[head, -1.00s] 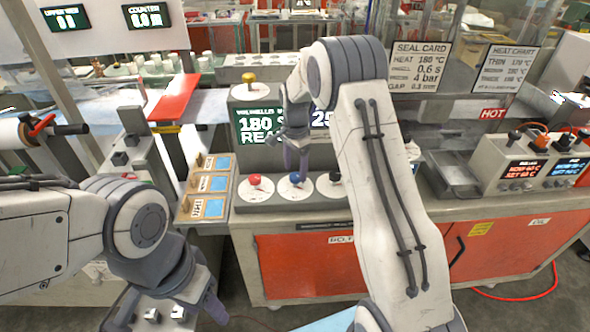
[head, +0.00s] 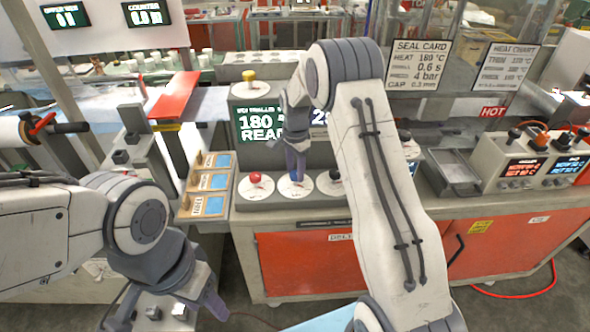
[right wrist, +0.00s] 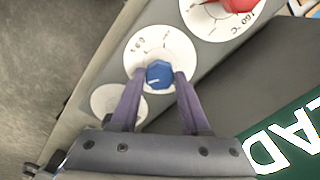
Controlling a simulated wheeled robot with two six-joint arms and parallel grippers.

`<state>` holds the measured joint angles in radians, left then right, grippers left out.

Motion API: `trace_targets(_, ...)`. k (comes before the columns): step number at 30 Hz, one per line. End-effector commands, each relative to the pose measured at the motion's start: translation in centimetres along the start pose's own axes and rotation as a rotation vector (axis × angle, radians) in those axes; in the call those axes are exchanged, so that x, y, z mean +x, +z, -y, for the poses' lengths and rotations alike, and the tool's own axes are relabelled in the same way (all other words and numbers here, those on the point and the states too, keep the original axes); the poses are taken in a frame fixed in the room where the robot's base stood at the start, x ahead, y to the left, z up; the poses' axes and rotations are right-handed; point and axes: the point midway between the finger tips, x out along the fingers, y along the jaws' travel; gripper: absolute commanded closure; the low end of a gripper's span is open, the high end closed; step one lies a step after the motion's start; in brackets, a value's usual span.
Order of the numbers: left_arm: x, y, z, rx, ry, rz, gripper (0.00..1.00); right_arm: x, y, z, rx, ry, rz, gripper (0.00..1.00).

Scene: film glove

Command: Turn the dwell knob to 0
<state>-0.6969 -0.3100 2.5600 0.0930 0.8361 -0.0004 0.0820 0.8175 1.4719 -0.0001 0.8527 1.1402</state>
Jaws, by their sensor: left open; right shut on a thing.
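A blue knob (right wrist: 158,75) sits on a round white dial (right wrist: 182,50) with tick marks. My right gripper (right wrist: 157,73) is shut on this knob, one purple finger on each side. My left gripper (head: 168,308) is open and empty, low at the left, away from the panel.
A red knob (head: 255,177) on a dial marked in °C stands close to the left of the blue one. A dark knob (head: 335,174) stands close to the right. A green display (head: 258,123) stands behind, and a wooden card rack (head: 207,186) to the left.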

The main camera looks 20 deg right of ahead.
Motion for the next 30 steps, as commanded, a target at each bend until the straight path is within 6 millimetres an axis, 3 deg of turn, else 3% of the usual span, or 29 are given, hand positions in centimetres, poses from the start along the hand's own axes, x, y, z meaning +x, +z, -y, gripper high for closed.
trace_targets(8, -0.31, -0.02, -0.02, 0.000, 0.000, 0.000, 0.50, -0.15, -0.04, 0.05, -0.154, -0.001, -0.001, 1.00)
trace_targets(30, -1.04, -0.06, -0.08, 0.000, 0.000, 0.000, 0.50, -0.22, -0.09, 0.10, -0.848, -0.003, -0.003, 1.00)
